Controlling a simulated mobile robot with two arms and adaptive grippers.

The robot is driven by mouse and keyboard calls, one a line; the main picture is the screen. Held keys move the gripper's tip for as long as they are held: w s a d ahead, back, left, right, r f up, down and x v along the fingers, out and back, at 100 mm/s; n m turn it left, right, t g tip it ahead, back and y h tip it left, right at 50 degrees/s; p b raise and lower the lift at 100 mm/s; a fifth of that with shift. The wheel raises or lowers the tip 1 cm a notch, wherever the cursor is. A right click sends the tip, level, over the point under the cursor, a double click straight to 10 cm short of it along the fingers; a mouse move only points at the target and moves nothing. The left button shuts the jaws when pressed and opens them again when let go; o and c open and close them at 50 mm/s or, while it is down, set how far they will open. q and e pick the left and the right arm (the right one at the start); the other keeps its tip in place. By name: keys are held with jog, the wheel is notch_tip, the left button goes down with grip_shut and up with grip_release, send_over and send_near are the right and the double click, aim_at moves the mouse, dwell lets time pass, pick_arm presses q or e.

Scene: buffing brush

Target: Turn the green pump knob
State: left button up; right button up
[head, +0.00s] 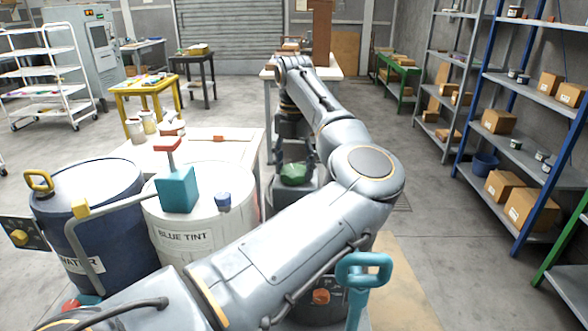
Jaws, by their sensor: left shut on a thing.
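The green pump knob (294,174) sits on top of a grey unit in the middle of the head view, beyond the drums. My left arm reaches over from the lower left and bends back. My left gripper (293,157) points down at the knob, with its dark fingers at the knob's sides, shut on it. The fingertips are small and partly hidden. My right gripper is not in view.
A white drum labelled BLUE TINT (186,239) and a blue drum (88,205) stand at the left. A teal handle (363,270) rises at the lower right of my arm. Shelves with boxes (531,207) line the right; the floor between is clear.

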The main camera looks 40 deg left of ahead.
aim_at(294, 169)
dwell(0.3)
pick_arm(q)
jog(key=o, duration=1.1)
jog(key=shift+o, duration=0.2)
notch_tip(294, 169, up, 12)
jog(key=shift+r, duration=0.1)
